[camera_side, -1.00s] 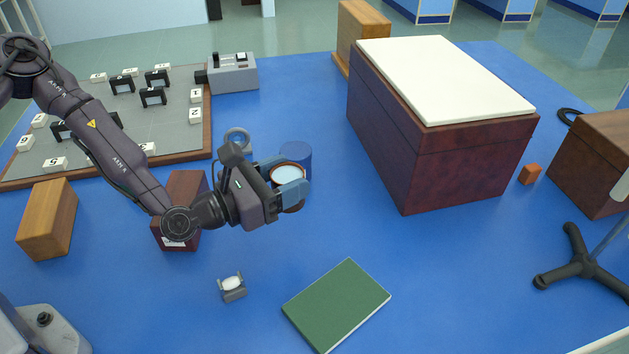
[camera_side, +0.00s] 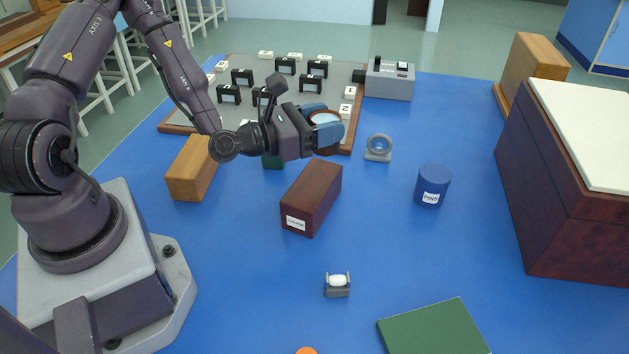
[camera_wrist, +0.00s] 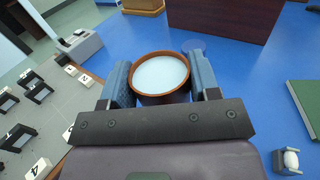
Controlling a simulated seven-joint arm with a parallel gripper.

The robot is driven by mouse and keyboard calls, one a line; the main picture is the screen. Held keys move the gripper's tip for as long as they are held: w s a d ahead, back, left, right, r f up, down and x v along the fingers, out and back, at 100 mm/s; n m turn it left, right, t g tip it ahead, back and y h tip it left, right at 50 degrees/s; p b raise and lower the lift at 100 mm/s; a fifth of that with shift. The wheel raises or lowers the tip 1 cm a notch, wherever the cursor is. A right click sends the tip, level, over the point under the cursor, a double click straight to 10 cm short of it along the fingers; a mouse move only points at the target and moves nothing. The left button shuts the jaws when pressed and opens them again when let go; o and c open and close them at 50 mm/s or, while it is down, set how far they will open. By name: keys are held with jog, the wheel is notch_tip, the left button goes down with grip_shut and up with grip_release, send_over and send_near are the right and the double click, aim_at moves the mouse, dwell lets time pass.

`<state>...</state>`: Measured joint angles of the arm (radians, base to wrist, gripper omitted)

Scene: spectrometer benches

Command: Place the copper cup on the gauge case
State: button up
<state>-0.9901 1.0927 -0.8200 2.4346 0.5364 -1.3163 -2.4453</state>
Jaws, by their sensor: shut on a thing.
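The copper cup (camera_side: 325,117), with an orange-brown rim and a pale inside, is held upright off the table by my gripper (camera_side: 328,128). In the wrist view the cup (camera_wrist: 161,74) sits between the two blue-grey fingers of my gripper (camera_wrist: 160,85). A small dark red box with a white label (camera_side: 312,197) stands on the blue table, below the cup in the side view. It may be the gauge case; I cannot read the label surely. Its top is bare.
A labelled blue cylinder (camera_side: 432,186) and a grey ring stand (camera_side: 379,148) are to the right. A wooden block (camera_side: 192,168) is left, a grey board (camera_side: 235,115) with small pieces behind. A large dark case (camera_side: 560,190) with a white top stands far right. A green book (camera_side: 435,328) lies in front.

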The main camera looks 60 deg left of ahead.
jog(key=s+a, duration=0.1)
jog(key=s, duration=0.1)
send_over(311, 183)
notch_tip(311, 183, down, 8)
jog(key=shift+r, duration=0.15)
dwell(0.3)
jog(key=shift+f, duration=0.2)
jog(key=o, duration=1)
jog(key=shift+a, duration=0.1)
jog(key=shift+o, duration=0.2)
jog(key=shift+r, duration=0.15)
jog(key=s+a, duration=0.1)
jog(key=s, duration=0.6)
jog(key=shift+s+a, duration=0.2)
